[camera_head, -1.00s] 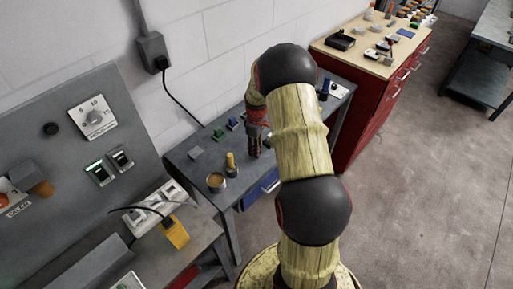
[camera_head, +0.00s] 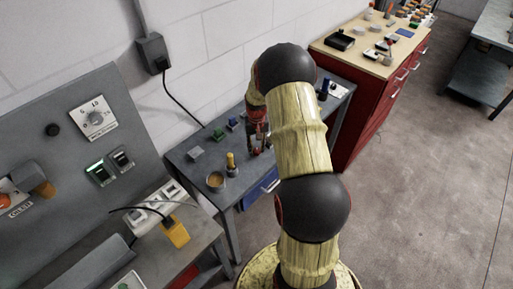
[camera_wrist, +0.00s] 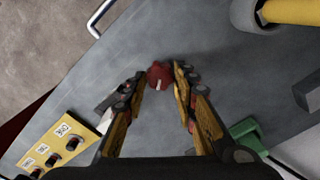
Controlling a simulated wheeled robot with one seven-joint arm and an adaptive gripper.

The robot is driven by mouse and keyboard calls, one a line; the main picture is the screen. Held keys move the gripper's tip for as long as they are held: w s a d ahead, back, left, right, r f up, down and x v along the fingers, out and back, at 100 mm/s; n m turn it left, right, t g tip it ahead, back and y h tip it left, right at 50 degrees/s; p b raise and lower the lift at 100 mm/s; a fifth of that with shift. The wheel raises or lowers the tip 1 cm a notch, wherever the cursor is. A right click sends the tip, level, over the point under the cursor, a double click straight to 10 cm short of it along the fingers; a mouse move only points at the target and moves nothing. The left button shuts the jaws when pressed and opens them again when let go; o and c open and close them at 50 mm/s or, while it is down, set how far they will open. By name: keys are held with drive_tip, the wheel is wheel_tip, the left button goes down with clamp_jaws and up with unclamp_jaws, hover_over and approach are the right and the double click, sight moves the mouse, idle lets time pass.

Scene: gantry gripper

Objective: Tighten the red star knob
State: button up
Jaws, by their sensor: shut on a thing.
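The red star knob (camera_wrist: 160,76) shows in the wrist view, near the middle of the grey bench top. My gripper (camera_wrist: 160,84) has its two fingers closed against it, one on each side. A small pale mark shows on the knob's near side. The fingers partly hide the knob's sides, and what lies under it cannot be seen. In the head view my gripper (camera_head: 257,150) points down at the bench, partly behind my arm. The knob there is too small to make out clearly.
A green block (camera_wrist: 246,130) lies at right. A yellow panel with black knobs (camera_wrist: 58,146) lies at lower left. The bench's front edge and drawer handle (camera_wrist: 101,17) are at upper left.

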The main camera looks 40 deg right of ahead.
sight(257, 150)
drive_tip(key=m, duration=0.7)
drive_tip(key=shift+d, duration=0.1)
drive_tip(key=m, duration=0.6)
drive_tip(key=shift+r+m, duration=0.1)
drive_tip(key=shift+m, duration=0.3)
drive_tip(key=m, duration=0.6)
drive_tip(key=shift+p, duration=0.3)
drive_tip(key=m, duration=0.6)
drive_tip(key=shift+s, duration=0.1)
drive_tip(key=shift+m, duration=0.3)
drive_tip(key=o, duration=1.1)
drive_tip(key=shift+s, duration=0.1)
drive_tip(key=shift+o, duration=0.2)
wheel_tip(257, 150, up, 12)
